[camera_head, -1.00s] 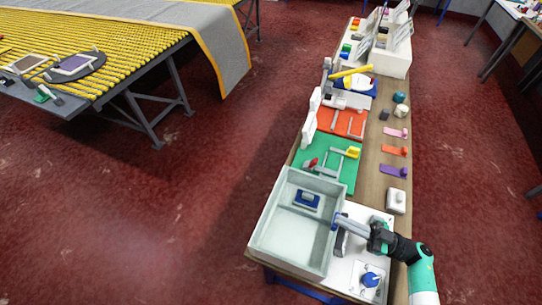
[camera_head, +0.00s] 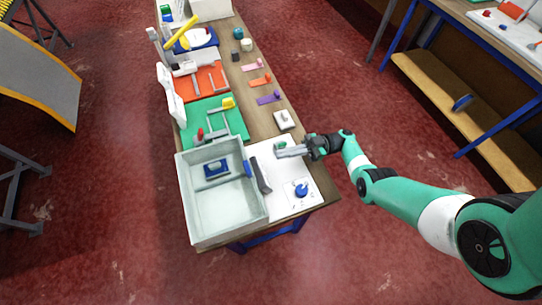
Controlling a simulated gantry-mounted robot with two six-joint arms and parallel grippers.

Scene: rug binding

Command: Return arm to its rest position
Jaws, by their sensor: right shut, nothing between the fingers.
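My right gripper (camera_head: 283,152) is at the end of my green arm, which comes in from the right. Its fingers are shut and empty, over the white board at the near right part of the long table (camera_head: 257,122). A dark-handled tool (camera_head: 260,176) lies beside the grey bin, just left of the gripper and apart from it. My left gripper does not show.
A grey open bin (camera_head: 222,238) at the table's near end holds a blue item (camera_head: 215,168). A blue knob (camera_head: 301,189) sits on a white plate right of it. Green (camera_head: 236,127) and orange boards stand farther back. Red floor is clear beside the table.

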